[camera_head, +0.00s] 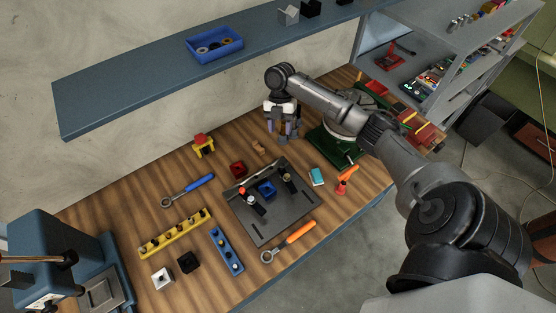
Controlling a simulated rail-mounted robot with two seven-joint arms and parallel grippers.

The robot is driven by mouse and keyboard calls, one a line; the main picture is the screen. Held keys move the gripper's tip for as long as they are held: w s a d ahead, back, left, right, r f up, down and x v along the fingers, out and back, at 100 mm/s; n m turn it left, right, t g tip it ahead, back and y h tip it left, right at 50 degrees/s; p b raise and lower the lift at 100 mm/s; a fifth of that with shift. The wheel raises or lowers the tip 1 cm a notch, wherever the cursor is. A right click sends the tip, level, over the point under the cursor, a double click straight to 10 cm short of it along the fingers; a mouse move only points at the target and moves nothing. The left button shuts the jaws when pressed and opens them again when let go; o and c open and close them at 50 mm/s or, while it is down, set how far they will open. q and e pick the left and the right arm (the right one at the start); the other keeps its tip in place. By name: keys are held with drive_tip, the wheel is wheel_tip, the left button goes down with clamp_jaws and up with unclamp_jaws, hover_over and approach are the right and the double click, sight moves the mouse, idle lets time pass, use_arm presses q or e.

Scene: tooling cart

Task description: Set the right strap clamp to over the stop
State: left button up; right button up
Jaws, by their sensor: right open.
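A dark grey fixture plate (272,227) lies on the wooden bench with a blue block (266,188) near its middle. The right strap clamp (289,183) appears as a small black strap with a pale stud, right of the blue block. Whether it lies over a stop is too small to tell. Another dark strap (257,206) with a light-topped stud is left of the block, close to a red-tipped part (243,191). My right gripper (283,137) is open and empty, pointing down behind the plate, apart from the clamps. My left gripper is not in view.
A red bin (238,169) and a small tan part (259,148) are behind the plate. An orange-handled wrench (291,238), blue rail (227,251) and teal block (317,176) surround it. A blue shelf (130,102) overhangs the bench's back.

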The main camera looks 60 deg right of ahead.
drive_tip(key=n, duration=0.2)
drive_tip(key=n+p, duration=0.2)
approach(282, 165)
drive_tip(key=x, duration=0.7)
drive_tip(key=shift+f, duration=0.15)
drive_tip(key=shift+s+a+f, duration=0.1)
drive_tip(key=shift+a+f, duration=0.15)
drive_tip(key=shift+f, duration=0.45)
drive_tip(key=shift+c, duration=0.2)
